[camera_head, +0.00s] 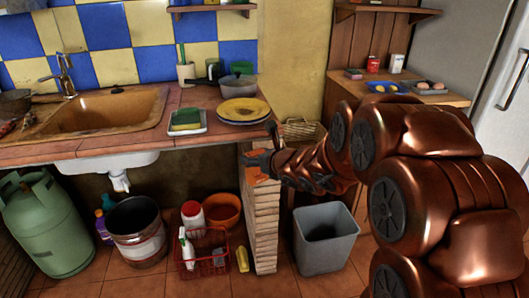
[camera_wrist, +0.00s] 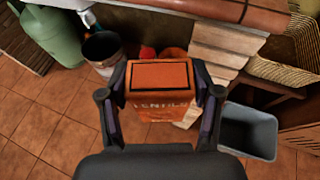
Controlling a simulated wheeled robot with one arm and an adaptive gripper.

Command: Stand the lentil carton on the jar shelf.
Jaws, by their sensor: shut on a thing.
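The orange lentil carton (camera_wrist: 160,103) is between the two fingers of my gripper (camera_wrist: 163,95) in the wrist view, its lettering facing the camera. My gripper is shut on it. In the head view my gripper (camera_head: 258,162) is in front of the counter's end, by the brick pier; the carton is mostly hidden there by the gripper and arm. Two wall shelves show at the top of the head view: a left one (camera_head: 212,8) with the bottoms of some items, and a right wooden one (camera_head: 388,9). I cannot tell which is the jar shelf.
The tiled counter holds stacked plates (camera_head: 243,110), a pan (camera_head: 236,82) and a sponge dish (camera_head: 187,122). A grey bin (camera_head: 325,240) stands right of the brick pier (camera_head: 264,225). A red basket (camera_head: 203,262) and a green gas bottle (camera_head: 45,222) are on the floor.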

